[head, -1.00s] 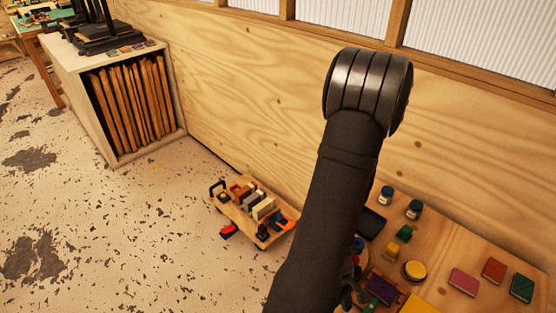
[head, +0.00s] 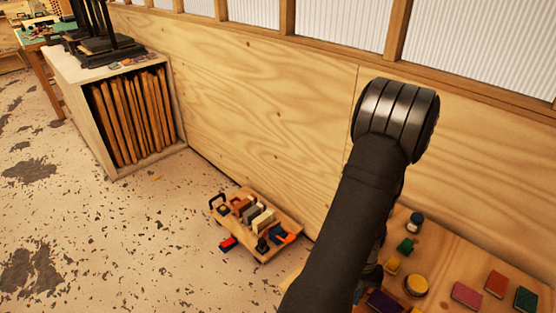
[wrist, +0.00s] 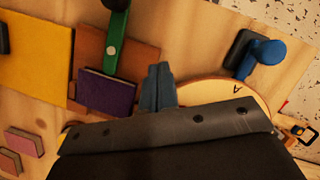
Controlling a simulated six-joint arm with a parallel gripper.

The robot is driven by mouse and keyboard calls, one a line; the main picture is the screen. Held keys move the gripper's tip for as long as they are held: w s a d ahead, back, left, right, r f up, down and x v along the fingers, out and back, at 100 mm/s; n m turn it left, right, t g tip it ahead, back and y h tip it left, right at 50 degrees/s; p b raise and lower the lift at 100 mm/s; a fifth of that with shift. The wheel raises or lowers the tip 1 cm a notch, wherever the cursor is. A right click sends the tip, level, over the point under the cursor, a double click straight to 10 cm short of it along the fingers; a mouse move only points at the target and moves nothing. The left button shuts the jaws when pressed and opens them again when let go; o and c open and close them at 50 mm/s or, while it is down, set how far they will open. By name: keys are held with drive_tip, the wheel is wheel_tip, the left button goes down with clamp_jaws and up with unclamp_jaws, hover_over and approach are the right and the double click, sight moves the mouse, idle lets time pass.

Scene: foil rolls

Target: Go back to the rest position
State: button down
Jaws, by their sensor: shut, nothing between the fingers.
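My arm (head: 370,190) rises from the bottom of the head view and bends at a dark metal joint. My gripper lies hidden behind it there. In the wrist view my gripper (wrist: 158,88) shows its blue-grey fingers together, with nothing between them. They are over the wooden bench (wrist: 195,50), between a purple block (wrist: 107,92) and a round wooden board (wrist: 215,92) marked "A". Height above the bench is hard to judge.
The bench (head: 450,255) holds a jar (head: 415,222), a yellow round pot (head: 416,285) and coloured blocks (head: 496,284). The wrist view shows a green-handled tool (wrist: 114,40), a blue-knobbed tool (wrist: 265,52) and a yellow pad (wrist: 35,60). A low cart (head: 285,222) stands left.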

drive_tip(key=d+m, duration=0.1)
drive_tip(key=m, duration=0.1)
drive_tip(key=w+d+m+y, duration=0.1)
drive_tip(key=m, duration=0.1)
drive_tip(key=shift+w+d+m+t, duration=0.2)
drive_tip(key=shift+d+m+t, duration=0.1)
idle(1.2)
